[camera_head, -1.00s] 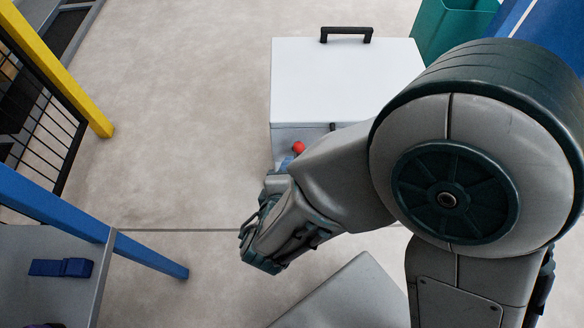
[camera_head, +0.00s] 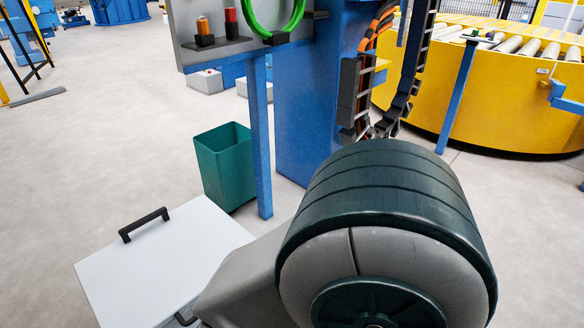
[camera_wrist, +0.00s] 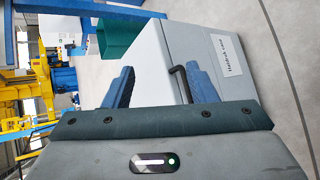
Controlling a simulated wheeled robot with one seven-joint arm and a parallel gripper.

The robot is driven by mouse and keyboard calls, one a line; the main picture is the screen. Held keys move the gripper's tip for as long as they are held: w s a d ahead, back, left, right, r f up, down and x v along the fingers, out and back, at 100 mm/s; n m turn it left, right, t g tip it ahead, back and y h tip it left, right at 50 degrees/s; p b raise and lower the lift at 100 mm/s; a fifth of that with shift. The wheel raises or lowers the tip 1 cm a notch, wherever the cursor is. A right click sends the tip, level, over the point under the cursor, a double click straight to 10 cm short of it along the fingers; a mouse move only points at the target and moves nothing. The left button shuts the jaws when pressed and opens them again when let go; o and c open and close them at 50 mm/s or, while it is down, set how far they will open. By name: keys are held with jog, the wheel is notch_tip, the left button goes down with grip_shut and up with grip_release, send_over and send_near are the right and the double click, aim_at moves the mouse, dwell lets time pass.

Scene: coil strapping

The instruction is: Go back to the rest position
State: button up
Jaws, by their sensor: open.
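My gripper (camera_wrist: 162,88) is open in the wrist view, its two blue fingers well apart. I see nothing held between them. Beyond the fingers is the white-lidded box (camera_wrist: 162,58), with its dark handle (camera_wrist: 181,84) showing in the gap between the fingers. In the head view my arm's large round joint fills the lower middle and hides part of the box. My gripper is out of that view.
The white box (camera_head: 165,262) with a black handle (camera_head: 143,225) stands at lower left. A green bin (camera_head: 225,165) is behind it, beside a blue post (camera_head: 259,140). A yellow round conveyor (camera_head: 480,95) stands at back right. Floor at left is clear.

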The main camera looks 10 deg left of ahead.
jog(key=w+d+r+m+g+h+p, duration=0.3)
jog(key=d+r+m+p, duration=0.25)
jog(key=d+r, duration=0.4)
jog(key=w+d+r+m+g+h+p, duration=0.35)
jog(key=d+r+m+p, duration=0.2)
jog(key=d+r, duration=0.4)
jog(key=s+d+r+m+g+y+p, duration=0.1)
jog(key=s+d+r+m+y+p, duration=0.1)
jog(key=d+r+m+p, duration=0.4)
jog(key=s+d+r+m+g+y+p, duration=0.1)
jog(key=s+d+r+m+y+p, duration=0.2)
jog(key=r+p, duration=0.5)
jog(key=d+r+m+y, duration=0.1)
jog(key=d+r+m, duration=0.1)
jog(key=r, duration=0.3)
jog(key=shift+d+m+p, duration=0.3)
jog(key=shift+d+m, duration=0.1)
jog(key=shift+d, duration=0.4)
jog(key=shift+f, duration=0.1)
jog(key=shift+c, duration=1.2)
jog(key=shift+a, duration=0.1)
jog(key=shift+c, duration=0.5)
